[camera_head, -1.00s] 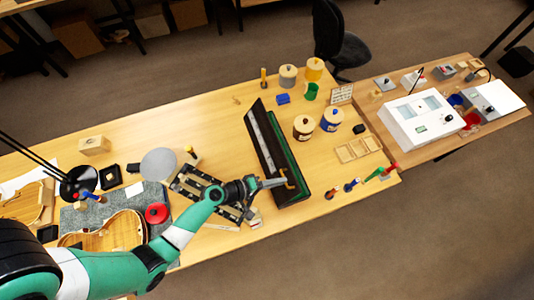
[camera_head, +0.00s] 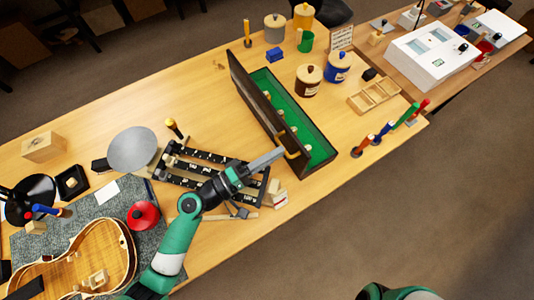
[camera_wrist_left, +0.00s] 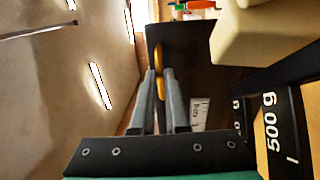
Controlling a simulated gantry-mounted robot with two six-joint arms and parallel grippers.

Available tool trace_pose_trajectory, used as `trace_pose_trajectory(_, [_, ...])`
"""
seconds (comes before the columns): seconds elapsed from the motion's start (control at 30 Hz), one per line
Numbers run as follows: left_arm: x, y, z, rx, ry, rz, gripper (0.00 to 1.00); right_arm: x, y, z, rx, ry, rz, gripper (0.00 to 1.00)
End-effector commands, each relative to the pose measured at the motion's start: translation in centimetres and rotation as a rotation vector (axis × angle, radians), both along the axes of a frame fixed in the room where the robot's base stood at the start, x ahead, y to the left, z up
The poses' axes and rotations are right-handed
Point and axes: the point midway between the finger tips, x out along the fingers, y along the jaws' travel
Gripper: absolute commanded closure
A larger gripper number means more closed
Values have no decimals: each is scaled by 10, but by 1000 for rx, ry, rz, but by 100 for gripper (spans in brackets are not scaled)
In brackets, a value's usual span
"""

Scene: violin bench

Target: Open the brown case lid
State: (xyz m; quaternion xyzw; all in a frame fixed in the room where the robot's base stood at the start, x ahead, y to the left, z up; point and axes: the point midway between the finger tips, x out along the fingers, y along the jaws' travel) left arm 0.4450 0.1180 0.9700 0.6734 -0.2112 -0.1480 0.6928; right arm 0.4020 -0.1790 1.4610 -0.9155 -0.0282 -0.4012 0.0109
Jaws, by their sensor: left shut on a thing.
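The brown case (camera_head: 318,147) lies on the bench, its green-lined inside showing with several small pale pieces in it. Its dark lid (camera_head: 258,103) stands raised, steeply tilted, along the case's left long side. A yellow-orange handle (camera_head: 292,154) sits at the lid's near end. My left gripper (camera_head: 280,156) reaches it from the left and is shut on the handle. In the left wrist view the handle (camera_wrist_left: 159,82) is between the two grey fingers (camera_wrist_left: 160,95), with the dark lid (camera_wrist_left: 185,42) behind. My right gripper is not in view.
A black weight rack (camera_head: 205,165) lies left of the case, under my left arm. Round lidded pots (camera_head: 309,80) and a wooden divided tray (camera_head: 375,96) stand to the right. Coloured-handled tools (camera_head: 384,132) stand near the right edge. Bare bench lies left of the lid.

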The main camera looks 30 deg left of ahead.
Motion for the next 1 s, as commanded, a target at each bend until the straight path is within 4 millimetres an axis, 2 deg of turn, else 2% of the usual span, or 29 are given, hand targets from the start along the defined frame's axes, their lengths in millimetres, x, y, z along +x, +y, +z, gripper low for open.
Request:
trace_pose_trajectory(0.03, [-1, -1, -8, 6, 13, -1, 100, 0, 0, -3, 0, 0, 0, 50])
trace_pose_trajectory(0.4, [-1, -1, -10, 8, 20, -2, 100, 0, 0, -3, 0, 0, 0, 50])
trace_pose_trajectory(0.43, [-1, -1, -10, 8, 20, -2, 86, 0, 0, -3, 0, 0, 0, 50])
trace_pose_trajectory(0.6, [-1, -1, -9, 6, 17, -2, 58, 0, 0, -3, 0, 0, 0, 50])
trace_pose_trajectory(1.0, [-5, -2, -8, 4, 11, -9, 58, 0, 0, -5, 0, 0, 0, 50])
